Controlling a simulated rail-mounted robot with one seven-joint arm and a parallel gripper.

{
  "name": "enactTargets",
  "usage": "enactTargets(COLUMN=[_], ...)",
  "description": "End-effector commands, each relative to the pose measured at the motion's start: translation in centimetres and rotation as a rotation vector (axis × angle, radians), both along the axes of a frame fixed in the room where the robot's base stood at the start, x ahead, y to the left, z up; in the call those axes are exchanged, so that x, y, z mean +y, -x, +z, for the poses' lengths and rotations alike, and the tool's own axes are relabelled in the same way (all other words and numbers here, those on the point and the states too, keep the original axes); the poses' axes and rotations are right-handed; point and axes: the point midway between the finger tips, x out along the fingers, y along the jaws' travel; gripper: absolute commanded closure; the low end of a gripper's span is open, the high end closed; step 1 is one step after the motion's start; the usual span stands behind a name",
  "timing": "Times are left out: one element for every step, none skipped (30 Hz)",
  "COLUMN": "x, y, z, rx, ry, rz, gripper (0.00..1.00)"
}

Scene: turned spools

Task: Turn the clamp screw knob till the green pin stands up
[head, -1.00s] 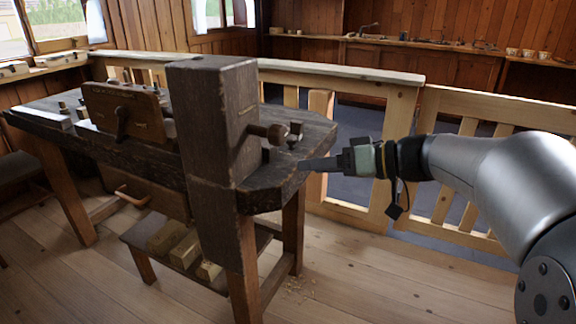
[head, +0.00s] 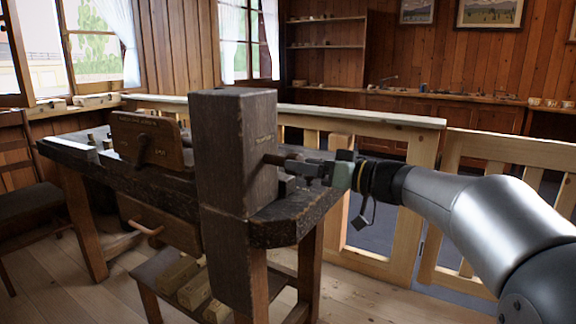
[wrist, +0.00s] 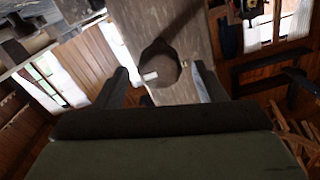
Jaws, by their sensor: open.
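The clamp screw knob (head: 272,159) sticks out from the right face of a thick dark wooden post (head: 236,150) on the bench. In the wrist view the knob (wrist: 160,68) is dark and faceted, with a small pale mark on its face. My gripper (head: 303,168) is at the knob's right, pointing left at the post. In the wrist view my gripper (wrist: 163,84) is open, one finger on each side of the knob; I cannot tell whether either touches it. I cannot make out a green pin in either view.
The dark bench top (head: 290,215) lies just below my gripper. A wooden plate with a handle (head: 150,142) stands on the bench to the left. A pale wooden railing (head: 375,122) runs behind. A chair (head: 25,190) stands at far left.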

Motion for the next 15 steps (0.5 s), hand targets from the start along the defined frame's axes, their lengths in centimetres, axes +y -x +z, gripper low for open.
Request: enactTargets(x=[1.0, 1.4, 2.0, 2.4, 2.7, 3.2, 3.4, 3.6, 3.8, 4.0, 4.1, 4.2, 4.3, 4.3, 4.3], y=[-0.5, -0.7, -1.0, -1.2, -1.5, -1.7, -1.8, -2.0, -2.1, -2.2, -2.2, -2.3, -2.3, -2.3, -2.4], z=[-0.2, -0.1, -0.1, -0.1, -0.1, -0.1, -0.1, -0.1, -0.1, -0.1, 0.0, 0.0, 0.0, 0.0, 0.0], rx=[0.001, 0.000, 0.001, 0.000, 0.000, 0.000, 0.000, 0.001, 0.000, 0.000, 0.000, 0.000, 0.000, 0.000, 0.000], ry=[-0.001, 0.000, 0.000, 0.000, 0.000, 0.000, 0.000, 0.000, 0.001, 0.001, 0.000, 0.000, 0.000, 0.000, 0.000], rz=[0.004, 0.003, 0.003, 0.002, 0.002, 0.003, 0.002, 0.001, 0.000, 0.000, 0.000, 0.000, 0.000, 0.000, 0.000], gripper=[0.36, 0.36, 0.36, 0.36, 0.36, 0.36, 0.36, 0.36, 0.36, 0.36, 0.36, 0.36, 0.36, 0.36, 0.36])
